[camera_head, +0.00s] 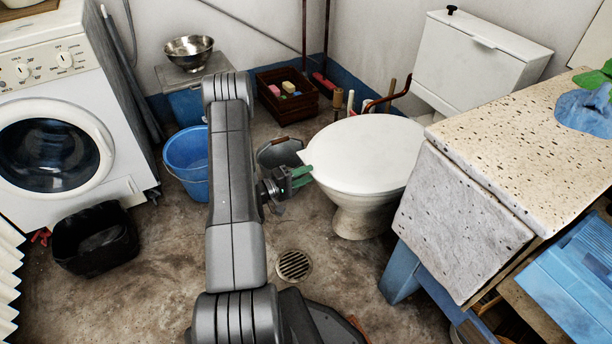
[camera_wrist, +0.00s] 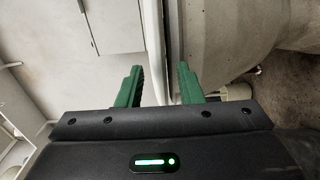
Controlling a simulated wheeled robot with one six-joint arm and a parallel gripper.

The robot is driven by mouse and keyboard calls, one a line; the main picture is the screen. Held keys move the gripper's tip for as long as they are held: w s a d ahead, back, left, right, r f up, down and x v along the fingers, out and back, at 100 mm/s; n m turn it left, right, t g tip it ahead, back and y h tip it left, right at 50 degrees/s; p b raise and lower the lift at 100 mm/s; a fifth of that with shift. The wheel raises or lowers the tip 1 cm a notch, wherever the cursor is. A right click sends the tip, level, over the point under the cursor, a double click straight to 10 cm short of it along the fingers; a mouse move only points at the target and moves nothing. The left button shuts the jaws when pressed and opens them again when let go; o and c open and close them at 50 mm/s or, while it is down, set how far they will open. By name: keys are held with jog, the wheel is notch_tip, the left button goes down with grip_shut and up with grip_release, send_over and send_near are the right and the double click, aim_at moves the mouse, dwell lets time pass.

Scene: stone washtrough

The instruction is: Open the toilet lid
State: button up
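The toilet (camera_head: 362,212) stands right of centre in the head view, and its white lid (camera_head: 365,152) lies flat and closed on the bowl. A small tab (camera_head: 304,157) sticks out at the lid's left edge. My gripper (camera_head: 302,176) is at that left edge, level with the rim. In the wrist view my gripper (camera_wrist: 160,82) has its two green fingers apart and empty. The pale edge of the lid (camera_wrist: 153,50) runs between the line of the two fingers, with the bowl (camera_wrist: 225,40) to the right. I cannot tell whether a finger touches it.
A stone-topped counter (camera_head: 520,140) with a slanted slab (camera_head: 455,225) stands close on the right. The cistern (camera_head: 470,62) is behind the toilet. A blue bucket (camera_head: 186,160), a black bin (camera_head: 95,240) and a washing machine (camera_head: 55,120) stand left.

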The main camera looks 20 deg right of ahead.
jog(key=shift+d, duration=0.5)
grip_shut()
